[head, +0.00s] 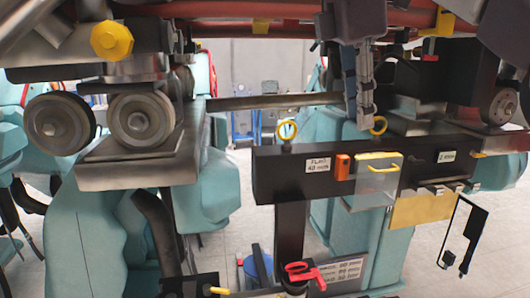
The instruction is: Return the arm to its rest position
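My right gripper (358,122) hangs at the top centre of the head view, with its fingers pointing down. Its two grey fingers show close together at this angle, so I cannot tell whether they are shut or open. I see nothing held between them. My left gripper is not in view.
Grey wheels (141,119) on a metal bracket (140,165) stand at left, with a yellow bolt (111,40) above. A red pipe (240,28) crosses the top. Teal seats (90,235) stand below. A red handle (304,273) is low in the centre. Floor (225,255) shows between the seats.

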